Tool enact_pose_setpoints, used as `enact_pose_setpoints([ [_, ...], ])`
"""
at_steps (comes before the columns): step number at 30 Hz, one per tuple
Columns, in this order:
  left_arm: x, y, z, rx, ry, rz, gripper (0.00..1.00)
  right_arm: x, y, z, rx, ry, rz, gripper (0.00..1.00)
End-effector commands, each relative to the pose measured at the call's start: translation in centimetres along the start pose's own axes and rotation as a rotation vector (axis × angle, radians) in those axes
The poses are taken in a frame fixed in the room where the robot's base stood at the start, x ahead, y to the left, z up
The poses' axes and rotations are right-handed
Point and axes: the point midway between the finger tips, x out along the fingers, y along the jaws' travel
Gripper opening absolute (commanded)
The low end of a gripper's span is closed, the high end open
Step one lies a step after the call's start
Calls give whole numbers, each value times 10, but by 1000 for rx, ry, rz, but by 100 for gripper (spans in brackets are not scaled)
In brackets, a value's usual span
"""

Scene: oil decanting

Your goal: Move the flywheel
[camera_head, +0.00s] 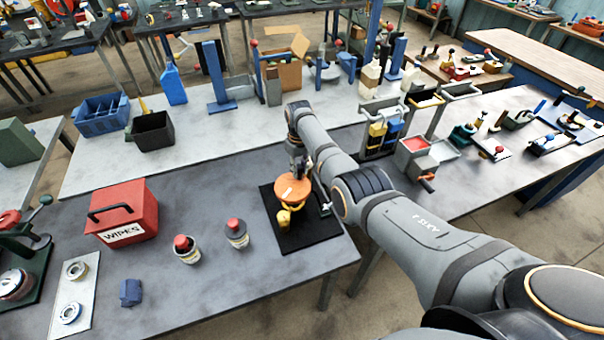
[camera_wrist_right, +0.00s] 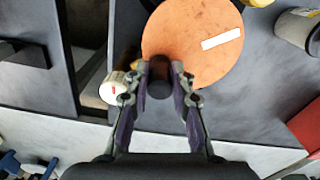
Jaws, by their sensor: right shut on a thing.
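The flywheel is an orange-copper disc (camera_head: 292,193) with a small white label, over the black mat (camera_head: 318,231) near the front right of the grey table. It shows large in the right wrist view (camera_wrist_right: 192,30). My right gripper (camera_head: 298,172) comes down from above at the disc's edge. In the right wrist view its fingers (camera_wrist_right: 160,78) are shut on a dark round piece at the disc's edge, which looks like part of the flywheel. A yellow part (camera_head: 284,217) shows just below the disc. I cannot tell whether the disc touches it. My left gripper is not in view.
Two red-capped containers (camera_head: 237,233) (camera_head: 187,249) stand left of the mat. A red wipes box (camera_head: 122,213) and a blue block (camera_head: 130,292) are farther left. A black bin (camera_head: 153,131) stands on the pale table behind. Grey tabletop between the containers and the front edge is clear.

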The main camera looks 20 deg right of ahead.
Motion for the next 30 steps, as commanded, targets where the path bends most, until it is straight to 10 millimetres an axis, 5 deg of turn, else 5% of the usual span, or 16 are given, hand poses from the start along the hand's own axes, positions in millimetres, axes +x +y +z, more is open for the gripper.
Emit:
enact_pose_setpoints([
  [15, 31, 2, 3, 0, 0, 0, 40, 1, -12, -18, -487, 3, 3, 0],
  [30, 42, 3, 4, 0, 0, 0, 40, -1, -25, -25, -824, 2, 3, 0],
])
